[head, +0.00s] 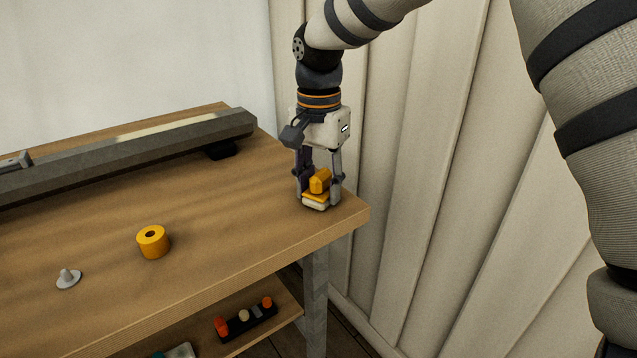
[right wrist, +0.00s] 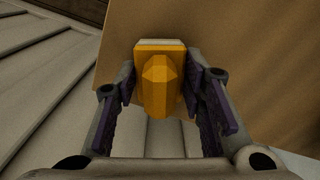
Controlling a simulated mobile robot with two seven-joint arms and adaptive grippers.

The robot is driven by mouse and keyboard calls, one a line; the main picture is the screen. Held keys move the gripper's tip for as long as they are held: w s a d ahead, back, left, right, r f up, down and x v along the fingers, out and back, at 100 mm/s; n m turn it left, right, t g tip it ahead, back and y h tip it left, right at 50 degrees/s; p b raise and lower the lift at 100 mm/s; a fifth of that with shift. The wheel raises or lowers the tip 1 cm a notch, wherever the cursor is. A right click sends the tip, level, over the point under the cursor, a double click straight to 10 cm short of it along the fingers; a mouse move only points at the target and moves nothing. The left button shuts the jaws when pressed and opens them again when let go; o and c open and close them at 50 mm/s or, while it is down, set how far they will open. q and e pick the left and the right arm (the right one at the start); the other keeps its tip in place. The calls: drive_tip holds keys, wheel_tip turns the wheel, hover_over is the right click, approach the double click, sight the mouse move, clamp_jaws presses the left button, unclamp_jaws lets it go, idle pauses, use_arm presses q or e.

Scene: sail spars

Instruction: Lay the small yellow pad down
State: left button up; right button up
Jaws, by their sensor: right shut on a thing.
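The small yellow pad (head: 319,185) has a ridged yellow grip on top, a flat yellow plate and a pale layer underneath. My right gripper (head: 317,199) points down at the right end of the table and is shut on the pad, one finger on each side. In the right wrist view the pad (right wrist: 158,90) sits upright between the fingers, with tabletop beyond it and wall panels at the left and below. I cannot tell whether its pale underside touches the table. My left gripper is not in view.
A long dark grey spar (head: 120,157) lies along the back of the wooden table (head: 220,225). A yellow roll (head: 152,243) and a grey pegged disc (head: 68,279) stand on the left. A rack (head: 246,321) is on the shelf below. The table's right edge is close to the pad.

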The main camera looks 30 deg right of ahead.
sight(320, 173)
idle(0.3)
drive_tip(key=o, duration=1.1)
drive_tip(key=shift+a, duration=0.1)
wheel_tip(320, 173, up, 12)
drive_tip(key=shift+r, duration=0.1)
